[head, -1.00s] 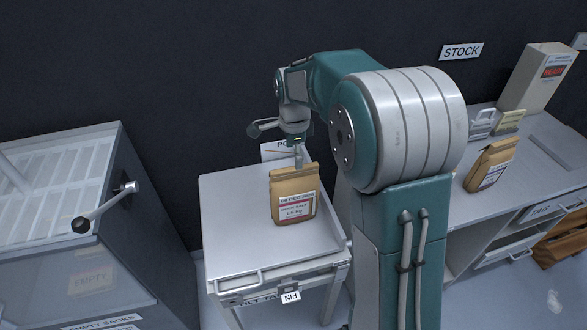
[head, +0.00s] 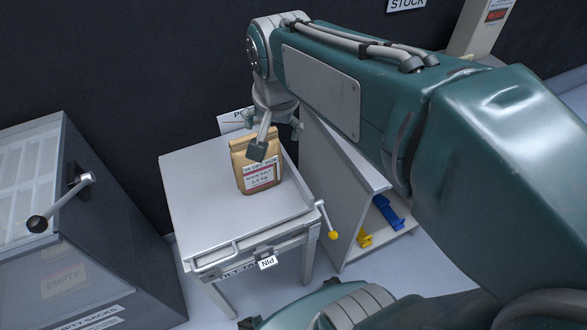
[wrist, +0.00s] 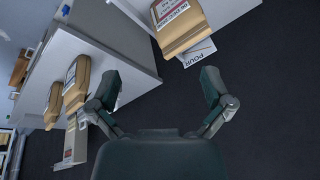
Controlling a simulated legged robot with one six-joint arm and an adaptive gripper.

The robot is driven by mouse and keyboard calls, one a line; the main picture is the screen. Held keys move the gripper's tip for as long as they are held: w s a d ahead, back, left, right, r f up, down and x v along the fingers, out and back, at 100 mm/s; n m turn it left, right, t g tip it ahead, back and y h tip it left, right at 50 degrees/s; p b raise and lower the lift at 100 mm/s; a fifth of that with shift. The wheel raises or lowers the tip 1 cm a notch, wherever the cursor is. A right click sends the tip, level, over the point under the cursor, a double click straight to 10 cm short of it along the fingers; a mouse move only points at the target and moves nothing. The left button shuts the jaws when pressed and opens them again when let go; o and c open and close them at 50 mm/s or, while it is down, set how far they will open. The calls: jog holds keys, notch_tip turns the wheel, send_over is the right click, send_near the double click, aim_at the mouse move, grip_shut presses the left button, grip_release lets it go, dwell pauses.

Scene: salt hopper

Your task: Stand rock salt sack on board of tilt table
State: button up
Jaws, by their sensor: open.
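The rock salt sack (head: 262,175), brown paper with a white label, stands upright on the grey board (head: 205,200) of the tilt table (head: 240,272), towards its back right. It also shows at the top of the wrist view (wrist: 180,25). My gripper (head: 279,143) is over the back of the board by the sack's top; one finger overlaps the sack in the head view. In the wrist view my gripper (wrist: 160,88) has its fingers wide apart with nothing between them, and the sack appears beyond them.
A POUR sign (wrist: 196,55) is by the board's back edge. A bin with a crank handle (head: 60,203) stands left. A yellow-knobbed lever (head: 328,222) juts from the table's right side, near a shelf unit (head: 345,205). More sacks (wrist: 76,82) stand on a white bench.

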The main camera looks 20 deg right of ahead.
jog(key=s+f+n+t, duration=0.2)
jog(key=s+n, duration=0.5)
jog(key=s, duration=0.3)
jog(key=shift+s, duration=0.25)
jog(key=shift+a, duration=0.1)
jog(key=shift+c, duration=0.3)
dwell(0.3)
